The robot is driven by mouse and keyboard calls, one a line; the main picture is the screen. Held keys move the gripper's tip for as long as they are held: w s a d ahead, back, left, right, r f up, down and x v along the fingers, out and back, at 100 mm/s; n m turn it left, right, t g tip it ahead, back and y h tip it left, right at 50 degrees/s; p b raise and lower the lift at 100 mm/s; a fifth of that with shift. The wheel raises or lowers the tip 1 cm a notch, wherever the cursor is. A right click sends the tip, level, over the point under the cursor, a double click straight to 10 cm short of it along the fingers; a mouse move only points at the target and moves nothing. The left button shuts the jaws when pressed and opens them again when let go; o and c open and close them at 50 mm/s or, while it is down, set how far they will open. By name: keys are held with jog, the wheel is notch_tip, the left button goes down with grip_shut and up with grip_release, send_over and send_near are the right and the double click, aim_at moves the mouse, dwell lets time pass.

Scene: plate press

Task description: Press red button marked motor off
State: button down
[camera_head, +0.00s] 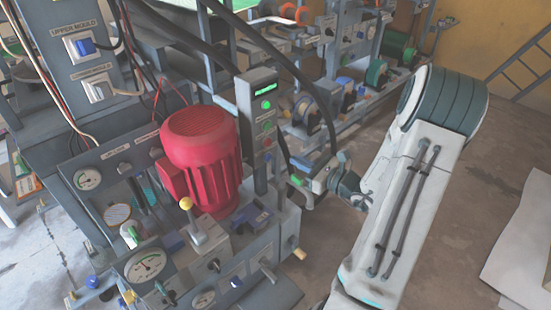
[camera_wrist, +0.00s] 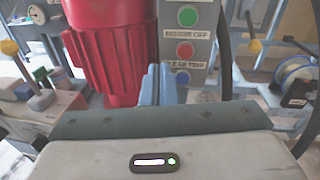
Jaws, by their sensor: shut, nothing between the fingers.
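The upright grey control panel (camera_head: 258,135) stands right of the red motor (camera_head: 203,150). A blurred label ending in "OFF" sits between green and red. My gripper (camera_wrist: 165,76) is shut and empty, its bluish fingers pointing toward the panel just below and left of the red button in the picture. Contact cannot be told. In the head view my gripper (camera_head: 300,181) is low at the panel's right side.
A yellow-knobbed lever (camera_head: 186,204) and gauges (camera_head: 146,266) are on the bench at left. Dark hoses (camera_head: 310,75) arch over and beside the panel. Another machine row (camera_head: 345,85) stands behind. Open floor (camera_head: 440,220) lies at right.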

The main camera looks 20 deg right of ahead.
jog(key=d+f+m+h, duration=0.1)
jog(key=d+f+m+t+h, duration=0.1)
jog(key=d, duration=0.1)
jog(key=shift+w+d+f, duration=0.15)
jog(key=shift+d+f, duration=0.05)
jog(key=shift+w+b, duration=0.15)
jog(key=shift+b, duration=0.15)
jog(key=b, duration=0.4)
send_near(267, 137)
jog(key=x, duration=0.4)
jog(key=shift+w+a+f, duration=0.15)
jog(key=shift+w+f, duration=0.05)
jog(key=shift+f, duration=0.05)
jog(key=shift+w+a+r, duration=0.1)
jog(key=shift+w+a, duration=0.1)
jog(key=shift+w, duration=0.3)
jog(key=shift+d, duration=0.1)
